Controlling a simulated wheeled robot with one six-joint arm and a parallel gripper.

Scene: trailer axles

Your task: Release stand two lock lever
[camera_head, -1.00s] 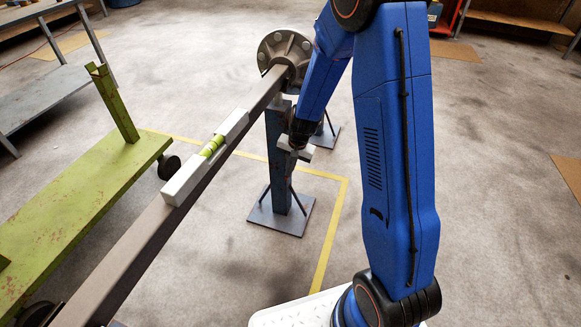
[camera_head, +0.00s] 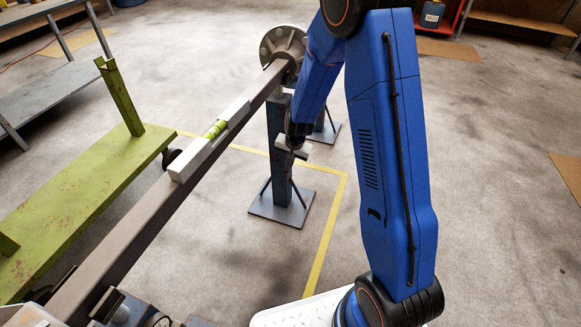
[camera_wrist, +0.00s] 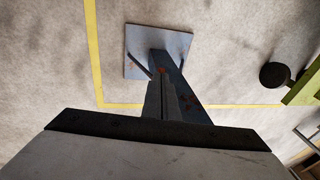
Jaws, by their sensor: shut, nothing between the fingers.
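A blue stand (camera_head: 278,150) with a square grey base plate (camera_head: 281,207) stands on the floor under the hub end of the long axle beam (camera_head: 150,215). My gripper (camera_head: 289,150) is shut and empty, close beside the stand's upper column; I cannot tell whether it touches. In the wrist view my shut fingers (camera_wrist: 161,82) point down along the stand, whose base plate (camera_wrist: 133,62) lies below. The lock lever is not clearly visible; my gripper hides part of the column. Parts of another support (camera_head: 120,312) show at the bottom left.
A spirit level (camera_head: 200,155) lies on the beam. A round hub (camera_head: 283,47) is at its far end. A green cart (camera_head: 75,200) stands left. Yellow tape (camera_head: 328,230) marks the floor. Open floor lies to the right.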

